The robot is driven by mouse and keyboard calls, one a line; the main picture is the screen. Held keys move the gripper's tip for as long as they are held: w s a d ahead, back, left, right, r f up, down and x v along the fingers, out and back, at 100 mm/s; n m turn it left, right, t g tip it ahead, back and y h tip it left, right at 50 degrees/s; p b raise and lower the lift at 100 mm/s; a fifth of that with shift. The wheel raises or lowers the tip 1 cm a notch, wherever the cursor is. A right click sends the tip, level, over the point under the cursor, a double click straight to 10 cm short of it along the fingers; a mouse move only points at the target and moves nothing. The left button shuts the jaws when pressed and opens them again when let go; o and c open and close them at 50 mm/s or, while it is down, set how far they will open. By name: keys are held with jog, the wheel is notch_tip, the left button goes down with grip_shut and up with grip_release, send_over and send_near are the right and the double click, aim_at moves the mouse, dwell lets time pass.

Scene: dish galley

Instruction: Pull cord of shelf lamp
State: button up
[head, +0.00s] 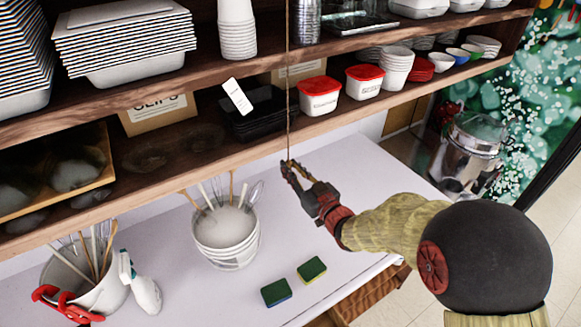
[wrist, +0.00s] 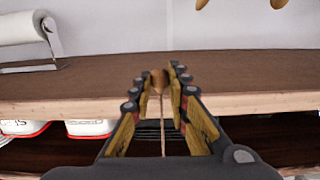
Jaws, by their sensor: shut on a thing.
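The lamp's cord (head: 289,95) hangs as a thin, straight brown line in front of the shelves. Its lower end meets the fingertips of my gripper (head: 288,166), just below the lower shelf's front edge. In the wrist view my gripper (wrist: 166,78) is shut on a small brown knob (wrist: 159,80) at the cord's end. The cord (wrist: 163,125) runs from the knob between the fingers, down the picture. The lamp itself is in neither view.
The wooden shelf (head: 225,158) lies close behind my gripper. Red-lidded tubs (head: 320,97) stand on it. Below, a white bucket of utensils (head: 226,240), sponges (head: 276,292) and a spray bottle (head: 143,290) stand on the white counter (head: 350,235). Counter space under my gripper is clear.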

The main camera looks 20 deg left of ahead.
jog(key=shift+f, duration=0.1)
jog(key=shift+f+b, duration=0.75)
jog(key=shift+b, duration=0.1)
jog(key=shift+r, duration=0.55)
jog(key=o, duration=1.1)
